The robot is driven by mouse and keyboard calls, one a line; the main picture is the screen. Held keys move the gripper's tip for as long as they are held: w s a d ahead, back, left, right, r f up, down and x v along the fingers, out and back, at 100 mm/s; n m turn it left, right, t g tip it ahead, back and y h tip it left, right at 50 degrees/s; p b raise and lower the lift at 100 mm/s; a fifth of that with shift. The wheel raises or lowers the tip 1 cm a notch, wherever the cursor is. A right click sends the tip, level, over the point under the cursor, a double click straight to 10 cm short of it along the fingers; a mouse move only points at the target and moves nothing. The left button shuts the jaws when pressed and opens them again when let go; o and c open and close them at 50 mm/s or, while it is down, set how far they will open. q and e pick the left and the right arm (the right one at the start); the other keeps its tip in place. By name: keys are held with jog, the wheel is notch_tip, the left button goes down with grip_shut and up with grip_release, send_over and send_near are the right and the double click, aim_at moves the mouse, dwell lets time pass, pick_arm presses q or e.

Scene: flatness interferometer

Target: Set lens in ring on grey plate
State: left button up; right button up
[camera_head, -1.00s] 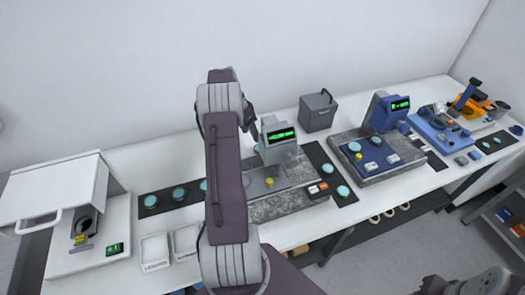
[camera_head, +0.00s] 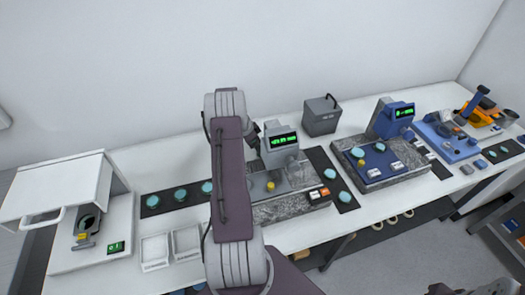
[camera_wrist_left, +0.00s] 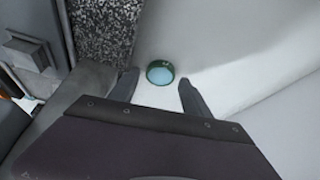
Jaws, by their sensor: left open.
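The grey plate (camera_head: 292,183) lies on a granite base under the grey instrument with a green display; a yellow knob (camera_head: 270,186) stands on it. I cannot make out the ring. In the left wrist view a round teal lens with a dark rim (camera_wrist_left: 160,72) lies over a white surface, beside speckled granite. My left gripper (camera_wrist_left: 158,90) is open, its two fingers on either side of the lens with gaps; I cannot tell its height above it. In the head view my left arm hides most of the gripper's surroundings. My right gripper does not show.
Teal lenses lie on a dark mat (camera_head: 166,202) at left and another mat (camera_head: 342,190) right of the granite. White trays (camera_head: 155,251), a white cabinet (camera_head: 70,190), a grey box (camera_head: 321,115) and a blue instrument (camera_head: 391,116) also stand on the bench (camera_head: 300,235).

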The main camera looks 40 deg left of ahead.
pick_arm(q)
jog(key=shift+x, duration=1.1)
jog(key=shift+a, duration=0.1)
grip_shut()
jog(key=shift+r, duration=0.15)
notch_tip(320, 180, up, 18)
jog(key=b, duration=0.1)
jog(key=shift+b, duration=0.35)
